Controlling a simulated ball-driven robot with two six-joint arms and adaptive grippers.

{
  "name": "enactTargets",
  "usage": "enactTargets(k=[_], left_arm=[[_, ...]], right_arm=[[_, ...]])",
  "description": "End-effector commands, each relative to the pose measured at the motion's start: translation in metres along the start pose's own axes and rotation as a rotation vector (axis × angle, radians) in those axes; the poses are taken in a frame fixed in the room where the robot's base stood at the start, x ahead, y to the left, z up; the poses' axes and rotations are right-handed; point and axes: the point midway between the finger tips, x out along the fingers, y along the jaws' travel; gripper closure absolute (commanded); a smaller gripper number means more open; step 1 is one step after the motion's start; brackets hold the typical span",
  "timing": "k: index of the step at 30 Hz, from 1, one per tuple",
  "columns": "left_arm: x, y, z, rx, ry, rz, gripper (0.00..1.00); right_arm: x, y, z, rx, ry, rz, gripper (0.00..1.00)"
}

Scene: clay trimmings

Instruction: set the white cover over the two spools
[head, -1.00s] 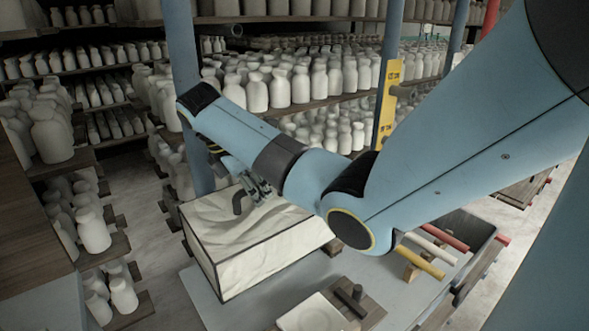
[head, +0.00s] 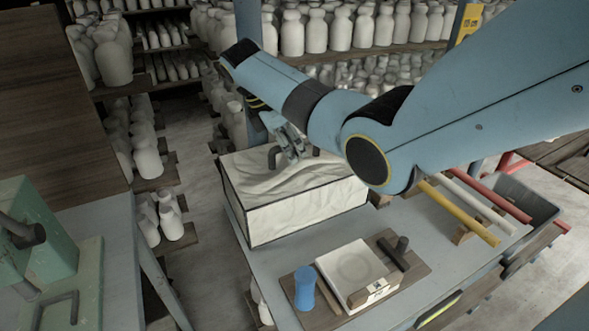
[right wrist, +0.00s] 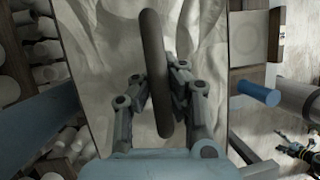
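The white cover (head: 305,217) is a box with dark edges and a creased, cloth-like pattern. It appears to stand upright near the left edge of the grey table, with a dark bent handle (head: 273,160) on top. My right gripper (head: 292,143) is at the handle from above. In the right wrist view the handle (right wrist: 155,75) runs between its two fingers, which look closed on it. A blue spool (head: 305,288) stands on a wooden board in front of the cover. I cannot make out a second spool. My left gripper is out of view.
Beside the blue spool, a white square block (head: 352,271) and a dark-handled tool (head: 392,253) sit on the board. Yellow, white and red rods (head: 462,215) lie at the right by a grey bin (head: 528,205). Shelves of white bottles stand behind. A mint-green device (head: 45,245) is at left.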

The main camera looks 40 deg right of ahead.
Motion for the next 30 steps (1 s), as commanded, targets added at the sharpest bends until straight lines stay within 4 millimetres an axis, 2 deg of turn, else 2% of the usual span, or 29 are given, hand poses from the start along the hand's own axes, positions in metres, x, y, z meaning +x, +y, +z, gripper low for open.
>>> enactTargets(k=[9, 19, 20, 26, 30], left_arm=[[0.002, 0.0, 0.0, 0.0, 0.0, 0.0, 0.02], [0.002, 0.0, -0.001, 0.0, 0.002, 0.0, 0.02], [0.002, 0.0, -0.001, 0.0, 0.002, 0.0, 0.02], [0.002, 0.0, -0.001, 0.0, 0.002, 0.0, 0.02], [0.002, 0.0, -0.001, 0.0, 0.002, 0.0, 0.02]], right_arm=[[0.035, 0.005, -0.016, 0.0, -0.001, -0.002, 1.0], [0.038, 0.005, -0.017, 0.0, 0.0, 0.0, 1.0], [0.038, 0.005, -0.018, 0.0, 0.0, -0.001, 0.98], [0.038, 0.005, -0.018, 0.0, 0.0, -0.001, 0.72], [0.038, 0.005, -0.018, 0.0, 0.0, -0.001, 0.71]])
